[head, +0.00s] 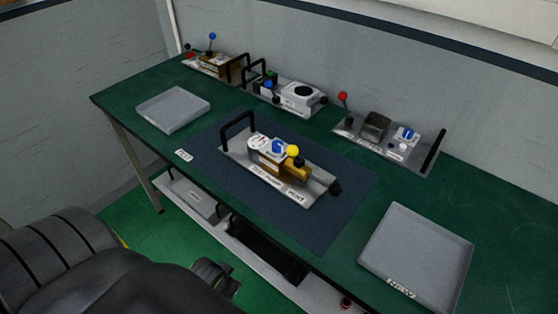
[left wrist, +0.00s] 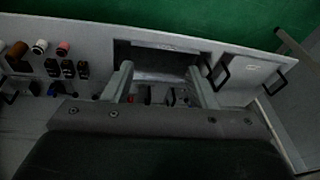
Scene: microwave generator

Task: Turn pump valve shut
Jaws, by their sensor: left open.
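A metal unit with a base plate (head: 321,187) sits on the dark blue mat (head: 226,153) in the middle of the bench. It carries a blue knob (head: 278,146), a yellow ball-ended part (head: 292,150), a brass-coloured body (head: 294,170), a black loop handle at its left end and a black knob (head: 335,188) at its right end. Its labels are too small to read surely; I cannot tell which part is the pump valve. My left gripper (left wrist: 160,78) shows in the left wrist view, open, nothing visible between its fingers. My right gripper is not in view.
Grey trays lie at the left (head: 173,108) and right (head: 418,252). Equipment lies on a low shelf under the bench.

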